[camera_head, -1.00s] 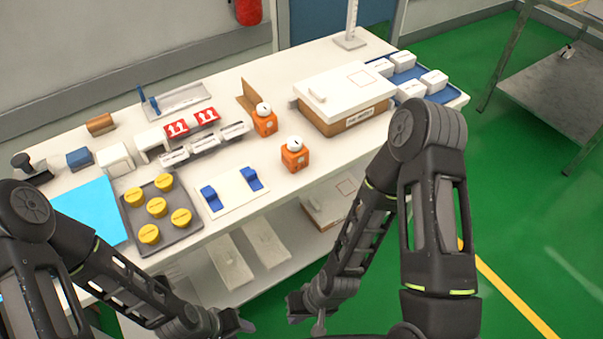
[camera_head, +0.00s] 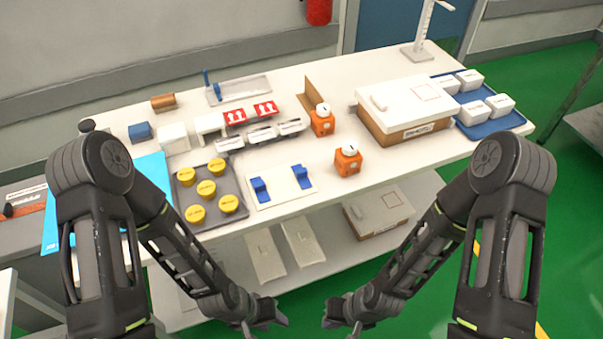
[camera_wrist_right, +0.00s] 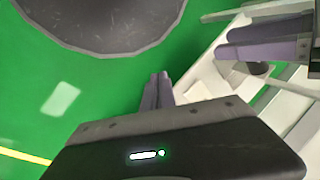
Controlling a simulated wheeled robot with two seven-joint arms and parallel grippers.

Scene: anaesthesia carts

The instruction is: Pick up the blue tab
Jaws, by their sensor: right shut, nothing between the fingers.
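Two blue tabs stand on a white plate (camera_head: 280,190) on the table, a left blue tab (camera_head: 259,189) and a right blue tab (camera_head: 301,176). My left gripper (camera_head: 270,315) and right gripper (camera_head: 338,315) hang in front of the table, below its top and apart from the tabs. My right gripper's fingers (camera_wrist_right: 157,90) are shut with nothing between them in the right wrist view. My left gripper (camera_wrist_right: 268,42) also shows there, but whether it is open is unclear. The tabs do not show in that view.
Left of the plate is a grey tray (camera_head: 183,180) with several yellow-topped items. Two orange blocks (camera_head: 322,124) (camera_head: 347,162) stand behind and right of it. A lidded box (camera_head: 405,133) and blue tray (camera_head: 520,118) are further right. A lower shelf (camera_head: 330,265) juts out below the tabletop.

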